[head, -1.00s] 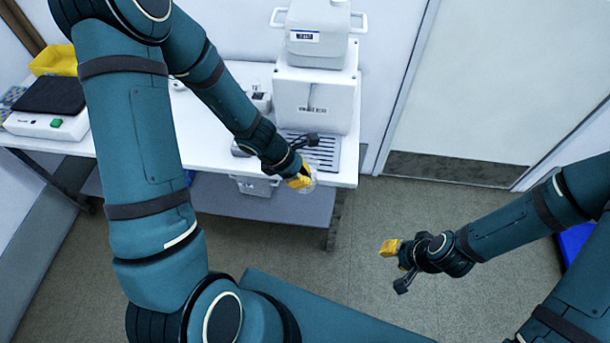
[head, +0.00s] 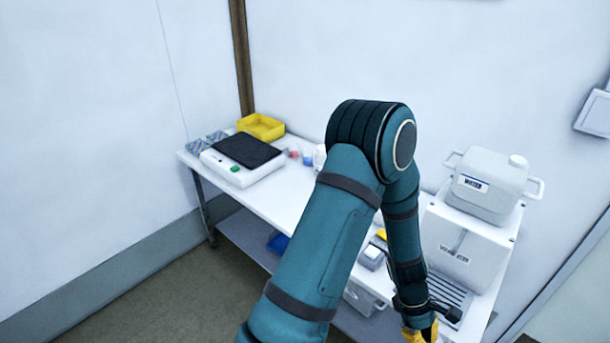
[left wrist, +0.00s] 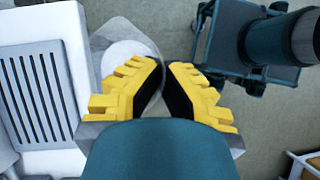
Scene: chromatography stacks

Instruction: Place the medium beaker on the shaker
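The shaker (head: 240,165) is a white box with a black top pad and a green button, at the far left end of the white table in the head view. Its black pad is bare. My left gripper (left wrist: 165,63) appears nearly closed on the wall of a clear beaker (left wrist: 118,32), which sits mostly left of the fingertips in the left wrist view. It is by the table edge, beside the drip grate. In the head view the left gripper (head: 421,336) is at the bottom edge and the beaker is not seen. My right gripper is out of view.
A white water container (head: 490,180) stands on a white dispenser (head: 465,245) with a grate (head: 452,298). A yellow bin (head: 261,126) and blue-grey racks (head: 205,140) stand by the shaker. Small bottles (head: 307,158) stand right of it. My left arm hides the table's middle.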

